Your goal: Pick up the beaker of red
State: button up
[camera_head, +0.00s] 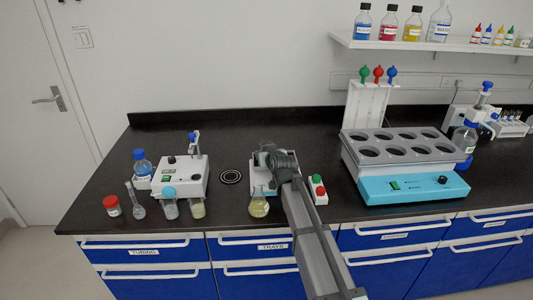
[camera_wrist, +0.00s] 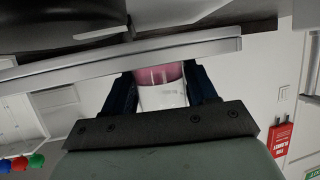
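In the wrist view, a clear beaker (camera_wrist: 163,94) with pink-red liquid stands between the two dark fingers of my gripper (camera_wrist: 162,88). The fingers lie along both its sides, with no clear gap, so my gripper looks shut on it. This view is upside down; a long pale edge hides part of the beaker's lower end. In the head view, my gripper (camera_head: 268,158) is over the white device in the middle of the bench. My own arm hides the beaker there.
A flask of yellow liquid (camera_head: 259,205) stands just in front of the white device (camera_head: 288,190). A red-and-green button box (camera_head: 317,188) is close on the right. Another device (camera_head: 181,178) with flasks stands left.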

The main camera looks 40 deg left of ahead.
jog(key=c, duration=0.6)
jog(key=shift+r, duration=0.1)
